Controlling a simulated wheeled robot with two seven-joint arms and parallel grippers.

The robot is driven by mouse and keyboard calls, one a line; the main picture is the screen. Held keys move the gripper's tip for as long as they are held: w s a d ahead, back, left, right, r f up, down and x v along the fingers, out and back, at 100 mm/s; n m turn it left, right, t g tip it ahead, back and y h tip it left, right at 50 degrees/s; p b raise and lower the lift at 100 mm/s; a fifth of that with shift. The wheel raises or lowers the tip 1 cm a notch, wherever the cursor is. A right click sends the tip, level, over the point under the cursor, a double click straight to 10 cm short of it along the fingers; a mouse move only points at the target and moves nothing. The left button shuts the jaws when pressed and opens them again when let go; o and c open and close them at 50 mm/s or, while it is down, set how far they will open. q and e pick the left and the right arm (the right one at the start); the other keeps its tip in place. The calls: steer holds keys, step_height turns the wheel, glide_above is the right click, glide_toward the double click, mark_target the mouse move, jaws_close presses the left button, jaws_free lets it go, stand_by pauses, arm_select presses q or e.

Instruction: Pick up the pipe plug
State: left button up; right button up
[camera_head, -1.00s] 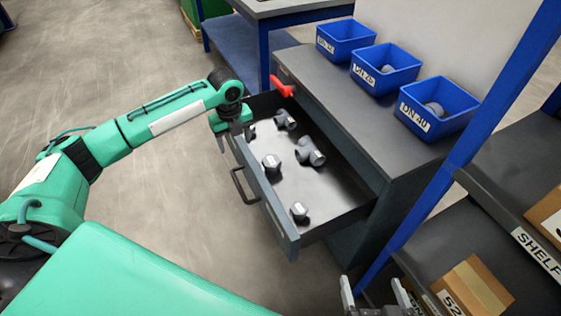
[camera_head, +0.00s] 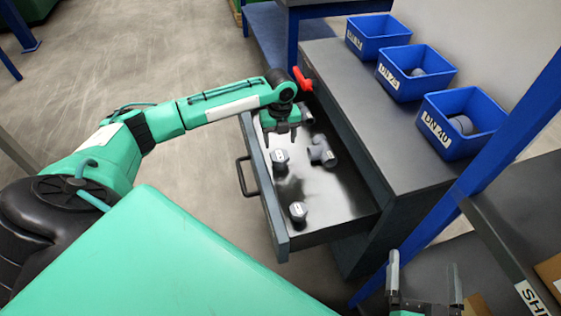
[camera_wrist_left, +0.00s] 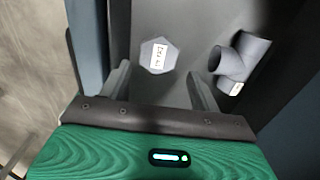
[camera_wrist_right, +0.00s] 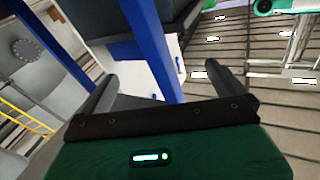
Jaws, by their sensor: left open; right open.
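A grey pipe plug with a hexagonal top and a white label (camera_wrist_left: 158,55) lies in the open drawer, just beyond my left fingertips in the left wrist view. In the head view it seems to be the grey fitting (camera_head: 279,161) just below my left gripper (camera_head: 282,138). My left gripper is open and empty above the drawer, its fingers apart on either side of the plug's line. A similar grey fitting (camera_head: 298,211) lies nearer the drawer front. My right gripper (camera_head: 425,275) is open and empty at the lower right, away from the drawer.
A grey tee fitting (camera_head: 321,153) lies right of the plug; another fitting behind is partly hidden by my gripper. The drawer front (camera_head: 268,208) has a handle. Blue bins (camera_head: 458,122) stand on the cabinet top. A blue post and shelf stand at right.

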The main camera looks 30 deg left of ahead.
mark_target(279, 155)
arm_select(q)
steer(key=shift+f, duration=1.05)
step_height(279, 155, down, 4)
steer(key=shift+s+b, duration=0.15)
steer(key=shift+b, duration=0.9)
steer(key=shift+f, duration=0.3)
arm_select(e)
steer(key=d+r+t, duration=0.3)
steer(key=r+t, duration=0.3)
steer(key=r, duration=0.4)
steer(key=shift+d+r+t+y, duration=0.15)
steer(key=shift+r+t+y, duration=0.25)
arm_select(q)
steer(key=c, duration=0.8)
steer(key=shift+r, duration=0.1)
steer(key=shift+c, duration=0.2)
